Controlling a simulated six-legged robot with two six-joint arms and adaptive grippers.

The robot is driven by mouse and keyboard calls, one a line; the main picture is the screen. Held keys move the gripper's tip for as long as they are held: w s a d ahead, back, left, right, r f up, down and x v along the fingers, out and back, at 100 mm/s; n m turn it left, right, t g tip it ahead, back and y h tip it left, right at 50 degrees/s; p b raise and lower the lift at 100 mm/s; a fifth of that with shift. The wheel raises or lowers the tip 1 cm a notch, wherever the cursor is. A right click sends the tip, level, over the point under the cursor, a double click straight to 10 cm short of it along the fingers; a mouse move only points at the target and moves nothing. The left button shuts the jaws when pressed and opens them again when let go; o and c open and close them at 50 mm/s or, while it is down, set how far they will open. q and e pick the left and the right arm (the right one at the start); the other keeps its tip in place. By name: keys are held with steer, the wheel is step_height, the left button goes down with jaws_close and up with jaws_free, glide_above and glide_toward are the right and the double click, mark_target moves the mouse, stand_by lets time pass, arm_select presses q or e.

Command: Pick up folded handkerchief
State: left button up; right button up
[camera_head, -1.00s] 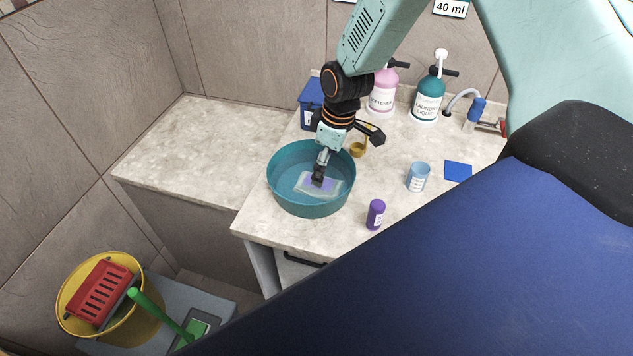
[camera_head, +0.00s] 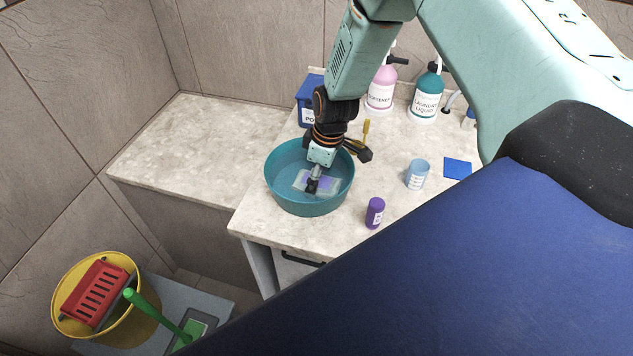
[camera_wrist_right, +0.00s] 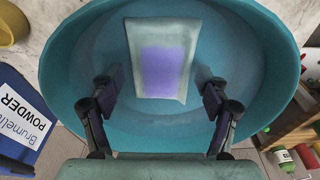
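The folded handkerchief (camera_head: 329,185), pale grey-green with a purple patch, lies flat in the bottom of a round teal basin (camera_head: 309,207). In the right wrist view the handkerchief (camera_wrist_right: 163,70) shows whole, its near edge close to the fingertips. My right gripper (camera_head: 313,187) reaches down into the basin over the handkerchief. In the wrist view the two fingers (camera_wrist_right: 158,92) stand wide apart, one on each side of the handkerchief's near part, with nothing held. Whether the fingertips touch the basin floor I cannot tell. My left gripper is not in view.
Right of the basin stand a purple bottle (camera_head: 374,213), a light blue cup (camera_head: 417,174) and a blue square (camera_head: 457,168). Behind are a blue powder box (camera_head: 306,100), a pink softener bottle (camera_head: 380,92) and a teal laundry bottle (camera_head: 425,98). The counter to the left is clear.

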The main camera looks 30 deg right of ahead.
steer(key=shift+s+r, duration=0.15)
steer(key=shift+s, duration=0.1)
steer(key=c, duration=0.6)
steer(key=shift+w, duration=0.1)
steer(key=shift+c, duration=1.4)
steer(key=shift+w, duration=0.15)
